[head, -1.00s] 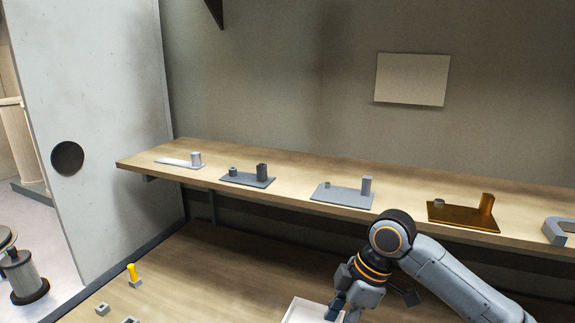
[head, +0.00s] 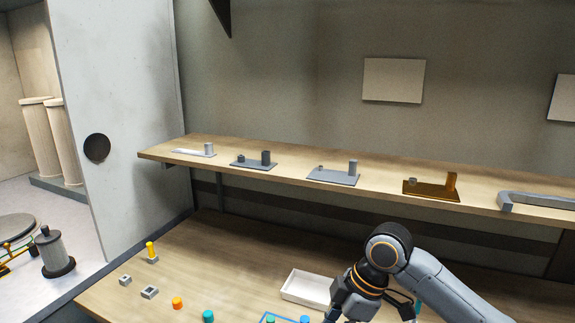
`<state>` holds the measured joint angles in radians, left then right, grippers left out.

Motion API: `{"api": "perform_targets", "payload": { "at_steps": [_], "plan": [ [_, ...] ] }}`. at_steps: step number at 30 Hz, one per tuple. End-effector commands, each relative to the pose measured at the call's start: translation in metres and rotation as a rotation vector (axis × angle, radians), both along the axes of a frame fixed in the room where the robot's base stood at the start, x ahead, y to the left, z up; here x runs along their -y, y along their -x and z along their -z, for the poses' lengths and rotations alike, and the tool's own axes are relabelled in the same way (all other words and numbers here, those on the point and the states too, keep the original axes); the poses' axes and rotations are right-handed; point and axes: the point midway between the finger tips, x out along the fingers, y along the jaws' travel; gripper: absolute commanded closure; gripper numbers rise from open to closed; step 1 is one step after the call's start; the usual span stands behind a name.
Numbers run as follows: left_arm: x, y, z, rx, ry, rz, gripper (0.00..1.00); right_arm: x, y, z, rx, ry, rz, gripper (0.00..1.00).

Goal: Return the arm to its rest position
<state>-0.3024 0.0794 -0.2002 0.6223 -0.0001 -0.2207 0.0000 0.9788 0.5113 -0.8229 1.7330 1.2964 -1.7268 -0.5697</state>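My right arm comes in from the right in the head view. Its gripper (head: 369,308) hangs low over the table, just right of a white tray (head: 303,289). Its dark fingers are spread apart, with nothing seen between them, though the bottom edge of the picture cuts close to their tips. My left arm and gripper are not in view.
The wooden table (head: 225,268) holds a yellow peg in a grey block (head: 151,252), grey blocks (head: 149,292), an orange piece (head: 177,302) and a teal piece (head: 208,316). Behind, a shelf (head: 290,176) carries several plates with posts. Free table lies left of the tray.

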Motion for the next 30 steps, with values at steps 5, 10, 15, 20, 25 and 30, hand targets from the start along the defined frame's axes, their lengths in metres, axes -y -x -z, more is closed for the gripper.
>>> {"api": "perform_targets", "payload": {
  "at_steps": [5, 10, 15, 20, 25, 30],
  "plan": [
    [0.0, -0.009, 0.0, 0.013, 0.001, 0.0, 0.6, -0.009, 0.011, 0.021, -0.003, -0.017, 0.031, 0.5],
    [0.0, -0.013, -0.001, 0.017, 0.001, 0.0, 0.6, -0.019, 0.025, 0.045, -0.004, -0.039, 0.084, 0.5],
    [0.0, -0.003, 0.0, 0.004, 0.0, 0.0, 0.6, -0.029, 0.046, 0.075, -0.007, -0.078, 0.178, 0.5],
    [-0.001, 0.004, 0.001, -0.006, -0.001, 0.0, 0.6, -0.032, 0.075, 0.107, -0.016, -0.127, 0.35, 0.5],
    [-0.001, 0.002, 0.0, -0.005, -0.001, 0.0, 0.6, -0.018, 0.108, 0.136, -0.028, -0.155, 0.588, 0.5],
    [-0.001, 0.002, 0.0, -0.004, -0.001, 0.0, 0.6, 0.015, 0.145, 0.161, -0.04, -0.137, 0.858, 0.5]
  ]
}}
